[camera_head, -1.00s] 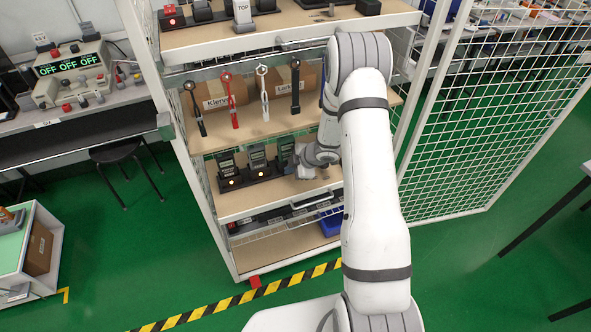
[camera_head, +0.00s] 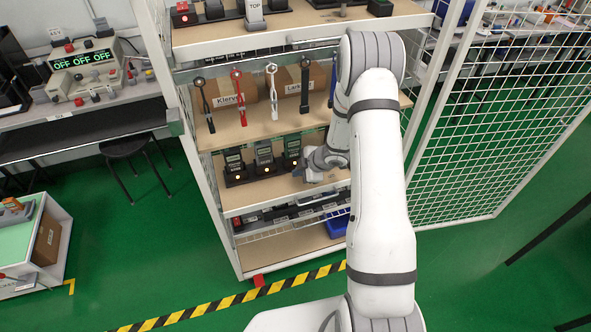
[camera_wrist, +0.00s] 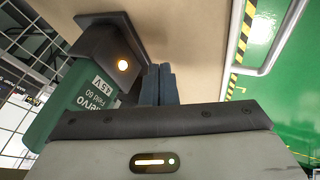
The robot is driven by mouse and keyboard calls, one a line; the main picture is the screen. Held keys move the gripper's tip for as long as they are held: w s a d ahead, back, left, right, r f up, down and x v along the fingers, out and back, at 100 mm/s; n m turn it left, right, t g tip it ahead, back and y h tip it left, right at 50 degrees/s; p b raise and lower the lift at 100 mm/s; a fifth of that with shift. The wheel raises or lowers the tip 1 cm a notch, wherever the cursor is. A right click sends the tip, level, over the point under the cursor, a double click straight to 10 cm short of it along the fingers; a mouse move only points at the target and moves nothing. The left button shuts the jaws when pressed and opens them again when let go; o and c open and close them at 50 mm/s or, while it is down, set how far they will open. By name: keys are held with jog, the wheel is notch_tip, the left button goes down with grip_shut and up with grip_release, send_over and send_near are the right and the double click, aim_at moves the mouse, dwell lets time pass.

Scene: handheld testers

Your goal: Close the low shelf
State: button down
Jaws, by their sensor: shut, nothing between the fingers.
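The low shelf (camera_head: 285,192) is a wooden board with a white front edge, the third level down in a white metal rack. Several dark handheld testers stand in black docks with lit orange lamps on it; one green tester (camera_wrist: 85,95) and its dock are close up in the wrist view. My gripper (camera_head: 308,178) is over the right part of this shelf, beside the testers. In the wrist view its dark fingertips (camera_wrist: 159,85) are together and empty, near the board and the dock. A white bar handle (camera_wrist: 262,50) is at the board's edge. I cannot tell how far out the shelf is.
Above, another shelf (camera_head: 255,128) carries upright tools and cardboard boxes. Below are a wire rail, a blue bin (camera_head: 338,222) and a bottom board. A mesh door (camera_head: 470,150) stands open at the right. The green floor (camera_head: 150,265) in front is clear, with striped tape.

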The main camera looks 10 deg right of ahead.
jog(key=s+p+v, duration=0.1)
jog(key=v, duration=0.9)
jog(key=m+t+h+b, duration=0.4)
jog(key=m+b, duration=0.6)
jog(key=m, duration=2.5)
send_near(286, 170)
jog(key=f, duration=0.4)
jog(key=shift+w+a+f, duration=0.1)
jog(key=shift+w+f, duration=0.1)
jog(key=shift+w, duration=0.15)
jog(key=shift+w+a+r+p, duration=0.15)
jog(key=shift+w+p, duration=0.2)
jog(key=shift+w, duration=1.5)
